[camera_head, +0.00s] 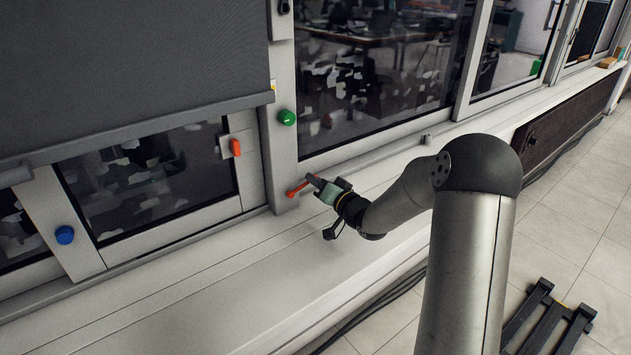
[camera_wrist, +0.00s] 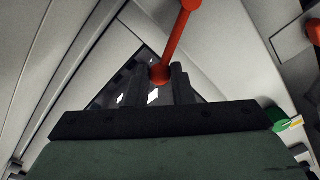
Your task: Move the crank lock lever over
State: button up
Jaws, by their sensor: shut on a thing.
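The crank lock lever (camera_head: 298,189) is a red-orange rod low on the grey window post. Its base is at the post and its free end points right, toward my gripper (camera_head: 311,180). In the wrist view the lever (camera_wrist: 175,40) runs from the top edge down to a round red end between the two dark fingers of my gripper (camera_wrist: 162,84). My gripper is shut on that end. The fingers hide part of the knob.
A green knob (camera_head: 287,117) sits higher on the same post. An orange handle (camera_head: 236,147) and a blue knob (camera_head: 64,235) are on the left window frame. A dark blind (camera_head: 120,65) covers the upper left window. The sill (camera_head: 190,290) below is clear.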

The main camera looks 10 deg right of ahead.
jog(key=shift+d+f, duration=0.15)
jog(key=shift+f, duration=0.1)
jog(key=shift+d+f+b, duration=0.15)
jog(key=shift+f+b, duration=0.3)
jog(key=shift+f, duration=0.35)
jog(key=o, duration=0.9)
jog(key=shift+c, duration=0.2)
